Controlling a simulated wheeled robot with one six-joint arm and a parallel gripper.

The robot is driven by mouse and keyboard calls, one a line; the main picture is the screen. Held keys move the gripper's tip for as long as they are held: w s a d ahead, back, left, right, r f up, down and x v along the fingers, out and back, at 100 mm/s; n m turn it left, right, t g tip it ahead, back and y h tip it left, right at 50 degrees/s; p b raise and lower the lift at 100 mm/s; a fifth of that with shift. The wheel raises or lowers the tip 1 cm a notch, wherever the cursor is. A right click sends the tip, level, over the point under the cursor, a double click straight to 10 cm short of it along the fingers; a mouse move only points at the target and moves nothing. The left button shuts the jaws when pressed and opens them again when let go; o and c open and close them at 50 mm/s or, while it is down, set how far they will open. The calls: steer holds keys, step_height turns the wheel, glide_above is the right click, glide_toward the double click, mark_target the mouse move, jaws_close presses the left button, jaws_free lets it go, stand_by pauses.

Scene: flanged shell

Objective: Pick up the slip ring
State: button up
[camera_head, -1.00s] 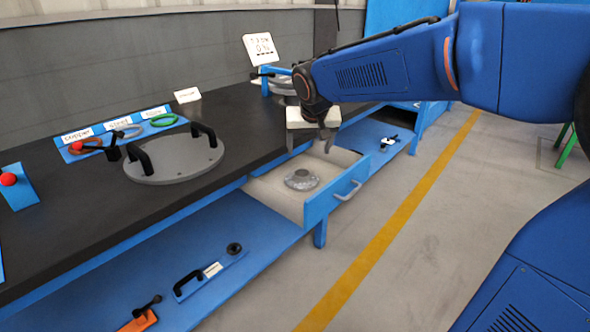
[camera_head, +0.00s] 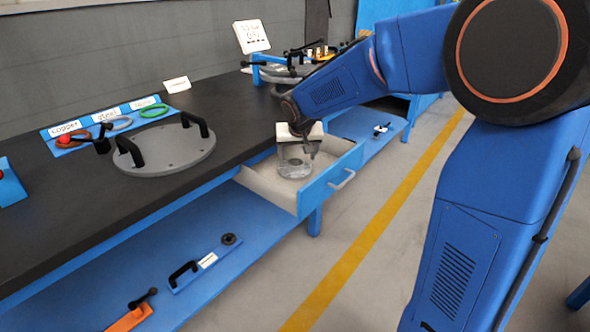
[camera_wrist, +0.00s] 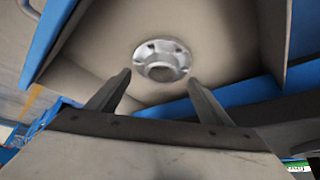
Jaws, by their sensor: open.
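The slip ring (camera_head: 294,169) is a grey metal flanged ring lying flat in the open drawer (camera_head: 267,187). In the wrist view the slip ring (camera_wrist: 162,61) shows its round flange with holes and a raised centre hub. My gripper (camera_head: 296,158) is over the drawer, above the slip ring, and partly covers it in the head view. In the wrist view my gripper (camera_wrist: 160,80) has its two dark fingers spread apart with nothing between them. The ring appears just beyond the fingertips, roughly centred between them. The exact height gap cannot be told.
The drawer's blue front with a handle (camera_head: 341,180) and its pale side walls surround the ring. The black bench top (camera_head: 120,215) carries a grey lid with two handles (camera_head: 166,154) and labelled coloured rings (camera_head: 154,111). A lower blue shelf (camera_head: 100,290) holds tools.

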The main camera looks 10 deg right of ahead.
mark_target(295, 165)
steer(key=shift+x, duration=2.6)
steer(key=shift+w+a+r, duration=0.1)
steer(key=shift+w, duration=0.05)
steer(key=shift+c, duration=0.6)
steer(key=c, duration=1.5)
steer(key=shift+r, duration=0.1)
jaws_close()
